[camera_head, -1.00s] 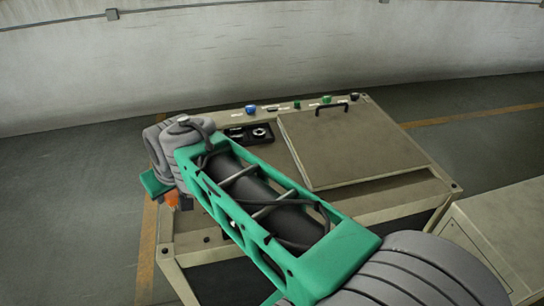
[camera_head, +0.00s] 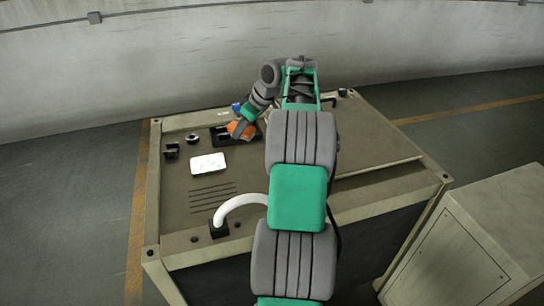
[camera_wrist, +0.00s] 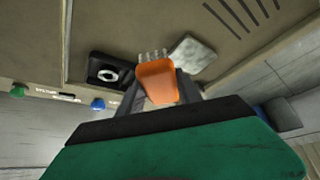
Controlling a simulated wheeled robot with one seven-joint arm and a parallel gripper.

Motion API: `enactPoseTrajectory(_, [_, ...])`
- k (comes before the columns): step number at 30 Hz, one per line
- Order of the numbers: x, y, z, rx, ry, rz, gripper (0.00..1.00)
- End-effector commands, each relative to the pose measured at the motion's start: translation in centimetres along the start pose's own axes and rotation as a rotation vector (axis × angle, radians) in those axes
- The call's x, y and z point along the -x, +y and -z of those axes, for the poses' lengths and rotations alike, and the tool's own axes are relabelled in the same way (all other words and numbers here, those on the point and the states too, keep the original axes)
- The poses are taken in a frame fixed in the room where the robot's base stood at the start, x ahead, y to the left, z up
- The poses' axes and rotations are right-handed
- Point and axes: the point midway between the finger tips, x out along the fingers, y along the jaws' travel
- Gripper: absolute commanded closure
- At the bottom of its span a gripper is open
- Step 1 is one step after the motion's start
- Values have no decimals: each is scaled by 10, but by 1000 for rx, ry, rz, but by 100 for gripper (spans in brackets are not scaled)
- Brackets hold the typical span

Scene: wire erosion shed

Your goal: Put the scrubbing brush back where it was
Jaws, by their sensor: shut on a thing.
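The scrubbing brush, an orange block with pale bristles, is in my gripper (camera_head: 243,127), above the bench top (camera_head: 178,205). In the wrist view the brush (camera_wrist: 157,80) sits between the two dark fingers, its bristles facing away from my palm. My gripper is shut on it. A black holder (camera_head: 219,138) lies right by the brush in the head view, partly hidden behind it and my gripper. In the wrist view the black holder (camera_wrist: 97,62) shows a round ring and lies to the left of the brush. I cannot tell whether the brush touches anything below.
A white pad (camera_head: 208,163) lies in front of the holder. A curved white pipe (camera_head: 238,202) rises near the front edge. Small black fittings (camera_head: 171,150) stand at the left. A raised lid (camera_head: 376,150) covers the right part. Blue and green knobs (camera_wrist: 98,104) line the back edge.

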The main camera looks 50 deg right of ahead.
Motion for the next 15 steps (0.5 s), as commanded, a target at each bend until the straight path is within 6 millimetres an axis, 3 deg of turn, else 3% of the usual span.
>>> enactPoseTrajectory(5, [2,29,-51,-7,-2,2,96])
enactPoseTrajectory(6, [-6,32,-60,-6,-2,3,96])
enactPoseTrajectory(15, [-27,50,-103,-4,-1,2,96])
